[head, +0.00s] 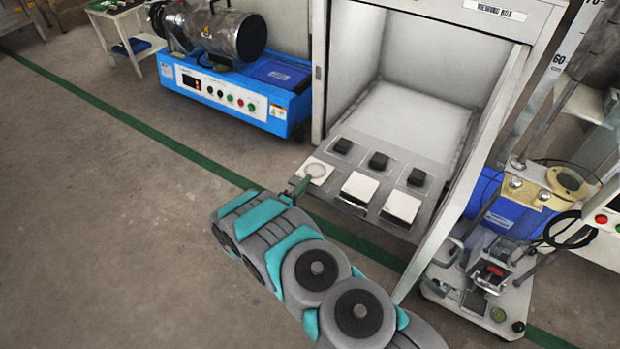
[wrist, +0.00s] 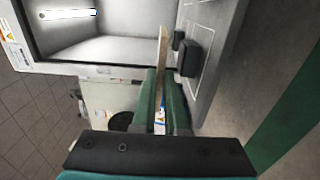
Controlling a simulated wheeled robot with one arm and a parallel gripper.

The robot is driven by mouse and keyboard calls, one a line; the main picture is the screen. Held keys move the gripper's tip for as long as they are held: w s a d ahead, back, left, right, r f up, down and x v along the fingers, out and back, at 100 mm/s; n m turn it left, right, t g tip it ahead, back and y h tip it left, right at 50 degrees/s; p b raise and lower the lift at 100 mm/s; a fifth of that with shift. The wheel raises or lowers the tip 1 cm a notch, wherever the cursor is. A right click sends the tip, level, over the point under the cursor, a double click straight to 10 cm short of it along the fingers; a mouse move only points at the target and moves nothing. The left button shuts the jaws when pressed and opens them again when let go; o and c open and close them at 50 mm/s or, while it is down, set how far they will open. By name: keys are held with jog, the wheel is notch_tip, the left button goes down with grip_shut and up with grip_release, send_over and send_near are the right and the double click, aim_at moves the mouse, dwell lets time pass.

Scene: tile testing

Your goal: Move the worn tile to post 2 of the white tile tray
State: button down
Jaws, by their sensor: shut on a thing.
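The worn tile (head: 316,171) is a pale square with a round ring mark, at the left of the front row on the sloped grey panel (head: 345,200) in the head view. My gripper (head: 301,186) is shut on its left edge. In the wrist view the green fingers of my gripper (wrist: 163,100) pinch the tile (wrist: 163,50), seen edge-on, with a gap between it and the panel. White squares (head: 359,187) and (head: 402,206) sit to its right in the front row. Which place is post 2 cannot be told.
Three black squares (head: 378,161) form the back row on the panel. The viewing box walls (head: 480,130) rise around the panel's back and right. A blue machine (head: 235,95) stands at left, and another bench device (head: 490,275) stands at right.

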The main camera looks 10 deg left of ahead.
jog(key=r+p+v, duration=0.1)
jog(key=r+v, duration=0.1)
jog(key=v, duration=1)
jog(key=shift+r, duration=0.2)
dwell(0.4)
